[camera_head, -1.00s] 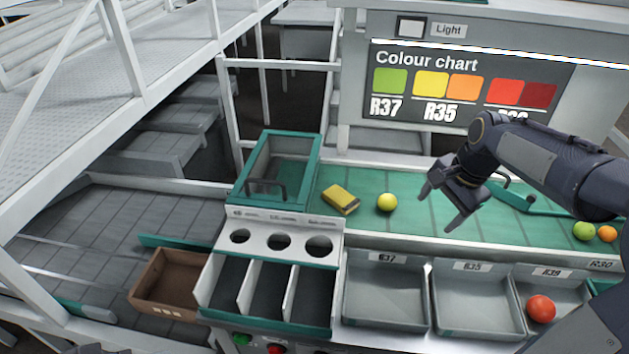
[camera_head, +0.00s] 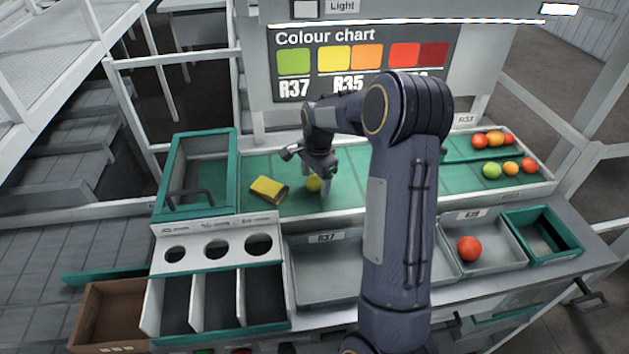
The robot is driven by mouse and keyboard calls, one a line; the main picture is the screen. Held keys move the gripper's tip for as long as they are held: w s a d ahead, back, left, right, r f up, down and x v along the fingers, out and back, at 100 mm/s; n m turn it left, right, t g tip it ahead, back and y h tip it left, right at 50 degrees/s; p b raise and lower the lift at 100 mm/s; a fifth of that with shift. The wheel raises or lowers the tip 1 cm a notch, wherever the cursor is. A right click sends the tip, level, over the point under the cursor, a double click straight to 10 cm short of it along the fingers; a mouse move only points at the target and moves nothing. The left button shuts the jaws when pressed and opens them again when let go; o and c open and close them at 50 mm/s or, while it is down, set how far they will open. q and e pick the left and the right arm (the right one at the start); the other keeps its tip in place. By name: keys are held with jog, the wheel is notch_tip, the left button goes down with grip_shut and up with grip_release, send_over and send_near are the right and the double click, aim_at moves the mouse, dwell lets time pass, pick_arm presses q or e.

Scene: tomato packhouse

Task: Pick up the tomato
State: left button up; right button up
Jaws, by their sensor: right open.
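A yellow tomato (camera_head: 314,183) lies on the green belt (camera_head: 345,195), just right of a yellow sponge-like block. My right gripper (camera_head: 308,173) is open right at the tomato. One finger reaches down on the tomato's right side and the other points left, above and behind it. The gripper covers part of the tomato, and I cannot tell whether they touch. My left gripper is not in view.
The yellow block (camera_head: 268,189) lies close left of the tomato. A clear-lidded green-framed box (camera_head: 236,175) stands further left. Grey trays (camera_head: 300,282) line the front; one holds a red tomato (camera_head: 469,248). Several tomatoes (camera_head: 492,171) lie at the far right. My right arm hides the middle.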

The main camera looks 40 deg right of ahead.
jog(key=shift+f, duration=0.1)
jog(key=shift+c, duration=0.3)
jog(key=c, duration=0.8)
jog(key=shift+o, duration=0.2)
